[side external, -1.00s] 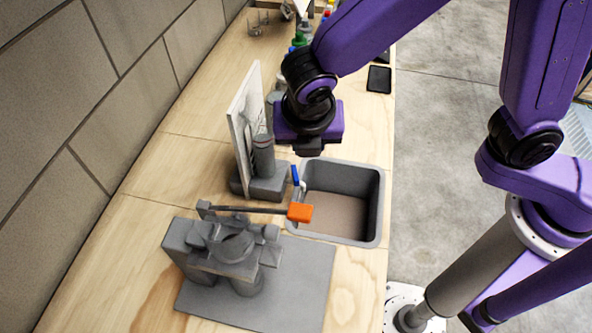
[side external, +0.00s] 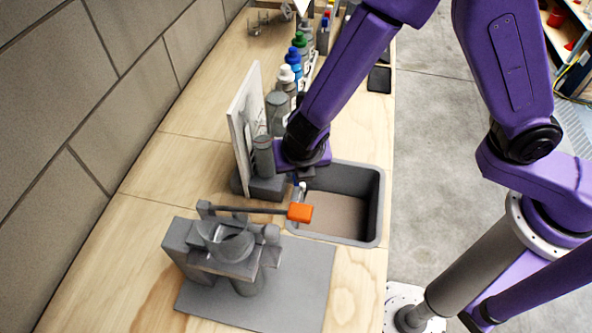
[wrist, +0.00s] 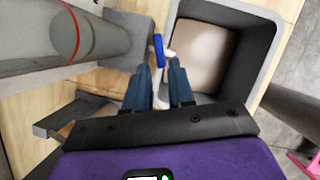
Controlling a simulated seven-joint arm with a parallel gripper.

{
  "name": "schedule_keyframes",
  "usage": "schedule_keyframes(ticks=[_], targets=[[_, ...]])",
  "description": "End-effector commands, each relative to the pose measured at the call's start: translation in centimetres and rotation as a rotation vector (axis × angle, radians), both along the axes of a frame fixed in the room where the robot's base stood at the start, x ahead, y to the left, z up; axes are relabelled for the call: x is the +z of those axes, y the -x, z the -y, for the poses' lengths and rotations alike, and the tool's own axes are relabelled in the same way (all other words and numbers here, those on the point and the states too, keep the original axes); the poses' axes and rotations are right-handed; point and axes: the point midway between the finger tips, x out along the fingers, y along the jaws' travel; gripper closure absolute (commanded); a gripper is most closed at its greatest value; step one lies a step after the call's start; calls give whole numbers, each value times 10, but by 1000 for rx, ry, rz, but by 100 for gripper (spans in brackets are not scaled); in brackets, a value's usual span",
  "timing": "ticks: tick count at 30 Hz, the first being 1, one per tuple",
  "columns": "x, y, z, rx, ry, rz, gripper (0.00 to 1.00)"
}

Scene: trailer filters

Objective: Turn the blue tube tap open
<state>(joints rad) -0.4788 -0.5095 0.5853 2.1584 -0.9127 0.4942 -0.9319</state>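The handle lies just beyond the fingertips, in line with the gap and nearer the left finger. The white spout shows between the fingers. I cannot tell whether either finger touches the handle. In the side external view my gripper (side external: 302,168) is low over the sink's left edge and hides most of the tap.
A grey upright unit with a white panel (side external: 245,115) stands left of the sink. An orange-ended bar (side external: 299,212) crosses in front. Several bottles (side external: 290,75) stand behind.

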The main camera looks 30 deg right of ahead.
Motion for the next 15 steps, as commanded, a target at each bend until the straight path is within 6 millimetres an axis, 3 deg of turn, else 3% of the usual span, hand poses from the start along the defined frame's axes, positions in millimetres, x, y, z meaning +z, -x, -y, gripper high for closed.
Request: schedule_keyframes(ticks=[6,15], targets=[[-29,-11,5,-1,3,-1,77],[-46,-18,7,-1,0,0,77]])
